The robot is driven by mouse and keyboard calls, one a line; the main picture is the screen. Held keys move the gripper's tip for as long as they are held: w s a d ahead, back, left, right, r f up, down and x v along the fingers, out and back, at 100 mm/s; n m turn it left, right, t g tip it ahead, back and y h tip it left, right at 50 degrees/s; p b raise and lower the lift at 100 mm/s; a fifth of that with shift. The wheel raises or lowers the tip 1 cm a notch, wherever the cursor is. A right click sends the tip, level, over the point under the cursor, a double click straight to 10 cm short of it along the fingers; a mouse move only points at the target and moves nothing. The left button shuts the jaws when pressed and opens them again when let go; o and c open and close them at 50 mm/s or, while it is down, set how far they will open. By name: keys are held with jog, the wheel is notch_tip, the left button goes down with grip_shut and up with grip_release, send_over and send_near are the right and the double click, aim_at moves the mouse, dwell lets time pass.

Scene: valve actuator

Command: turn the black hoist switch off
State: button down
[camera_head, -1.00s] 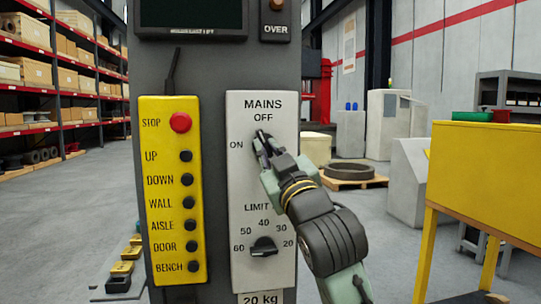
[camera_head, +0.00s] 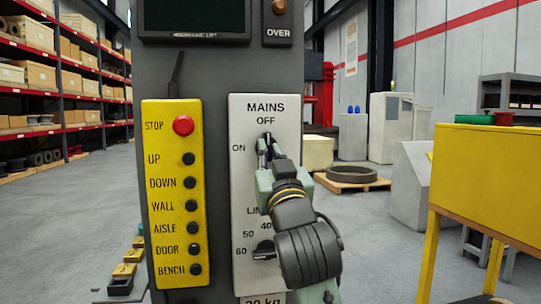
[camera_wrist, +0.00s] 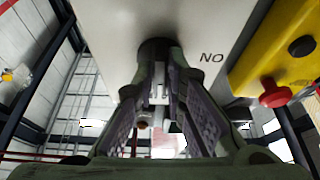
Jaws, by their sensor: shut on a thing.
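The black MAINS switch (camera_head: 268,137) is on the light grey panel (camera_head: 240,190) in the head view, below the word OFF and to the right of ON. Its visible tip points nearly straight up toward OFF; my fingers hide the rest. My gripper (camera_head: 267,152) comes from below and is shut on the switch. In the wrist view the dark round switch (camera_wrist: 155,48) shows between the two fingertips of my gripper (camera_wrist: 158,65), beside the upside-down ON label.
The LIMIT dial (camera_head: 263,250) lies lower on the panel, partly behind my arm. A yellow button box (camera_head: 168,240) with a red STOP button (camera_head: 183,126) is to the left. A yellow stand (camera_head: 490,180) is at the right, apart from the panel.

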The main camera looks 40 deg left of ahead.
jog(key=shift+r, duration=0.2)
jog(key=c, duration=1.6)
grip_release()
jog(key=shift+f, duration=0.1)
jog(key=shift+c, duration=0.2)
jog(key=v, duration=1.2)
jog(key=shift+f, duration=0.1)
